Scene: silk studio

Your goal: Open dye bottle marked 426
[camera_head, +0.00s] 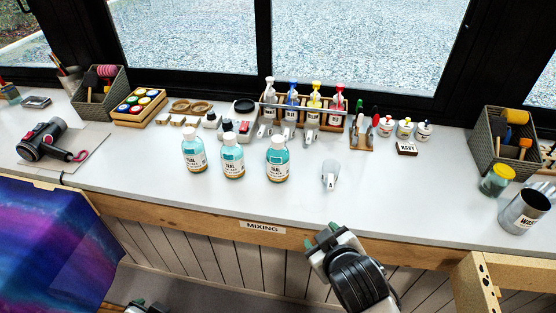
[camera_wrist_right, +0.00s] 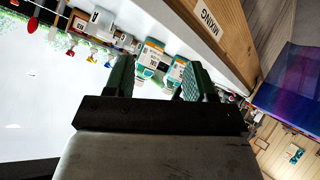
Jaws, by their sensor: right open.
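All caps look on. My right gripper (camera_head: 324,240) is open and empty at the counter's front edge, right of the bottles. In the right wrist view its fingers (camera_wrist_right: 155,78) are apart, with two bottles beyond them. My left gripper (camera_head: 146,306) barely shows at the bottom edge.
A clear cup (camera_head: 330,176) stands right of the bottles. Behind is a rack of pump bottles (camera_head: 300,112). A basket (camera_head: 500,140), a yellow-lidded jar (camera_head: 497,180) and a metal waste can (camera_head: 524,210) stand at right. The front counter near the MIXING sign (camera_head: 262,227) is clear.

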